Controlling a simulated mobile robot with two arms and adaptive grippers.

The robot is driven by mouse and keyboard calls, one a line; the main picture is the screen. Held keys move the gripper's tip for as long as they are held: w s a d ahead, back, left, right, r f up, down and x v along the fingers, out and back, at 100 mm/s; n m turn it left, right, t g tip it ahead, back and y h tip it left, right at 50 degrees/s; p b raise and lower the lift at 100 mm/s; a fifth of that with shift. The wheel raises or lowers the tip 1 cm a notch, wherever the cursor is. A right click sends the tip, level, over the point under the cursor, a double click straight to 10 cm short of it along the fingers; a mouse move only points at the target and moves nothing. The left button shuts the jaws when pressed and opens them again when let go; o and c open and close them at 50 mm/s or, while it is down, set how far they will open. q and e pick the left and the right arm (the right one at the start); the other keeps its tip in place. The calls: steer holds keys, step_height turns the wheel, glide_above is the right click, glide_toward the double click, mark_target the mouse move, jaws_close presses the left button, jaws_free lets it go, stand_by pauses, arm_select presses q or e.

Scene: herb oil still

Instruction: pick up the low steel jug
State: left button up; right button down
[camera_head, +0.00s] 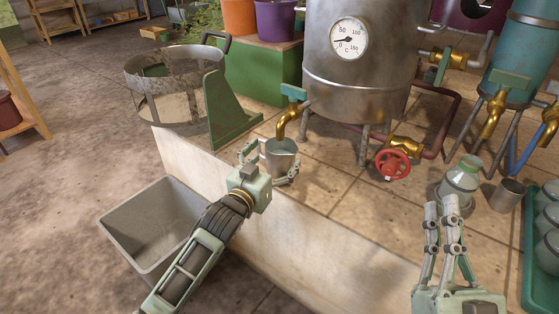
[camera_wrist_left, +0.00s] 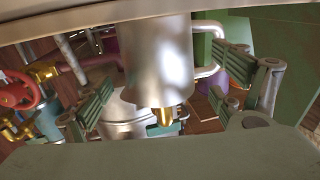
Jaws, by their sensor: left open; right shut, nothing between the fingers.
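The low steel jug (camera_head: 281,158) stands on the tiled ledge under a brass tap (camera_head: 290,118). My left gripper (camera_head: 270,165) is open, with a finger on either side of the jug. In the left wrist view the jug (camera_wrist_left: 155,60) sits between the spread fingers, and its handle (camera_wrist_left: 212,55) sticks out to the right, near one finger. A gap shows between the jug and the left finger; contact on the handle side cannot be told. My right gripper (camera_head: 441,210) is shut and empty in front of a green-capped bottle (camera_head: 462,178).
A steel still (camera_head: 360,60) with a dial stands behind the jug. A red valve wheel (camera_head: 393,164) is to its right. A green bracket (camera_head: 230,115) and a mesh basket (camera_head: 165,90) are left. A steel cup (camera_head: 507,195) stands far right. A grey bin (camera_head: 150,225) is below the ledge.

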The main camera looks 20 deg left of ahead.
arm_select(q)
steer(key=shift+w+d, duration=0.15)
steer(key=shift+w, duration=0.9)
arm_select(e)
steer(key=s+r+t+y, duration=0.1)
steer(key=s+r+t, duration=0.1)
steer(key=r, duration=0.1)
steer(key=shift+s+d, duration=0.1)
steer(key=shift+s, duration=0.15)
arm_select(q)
steer(key=shift+c, duration=0.7)
steer(key=c, duration=1.3)
steer(key=shift+c, duration=1)
arm_select(e)
steer(key=shift+w+f+h, duration=0.1)
steer(key=shift+w+h, duration=0.05)
steer(key=shift+h, duration=0.15)
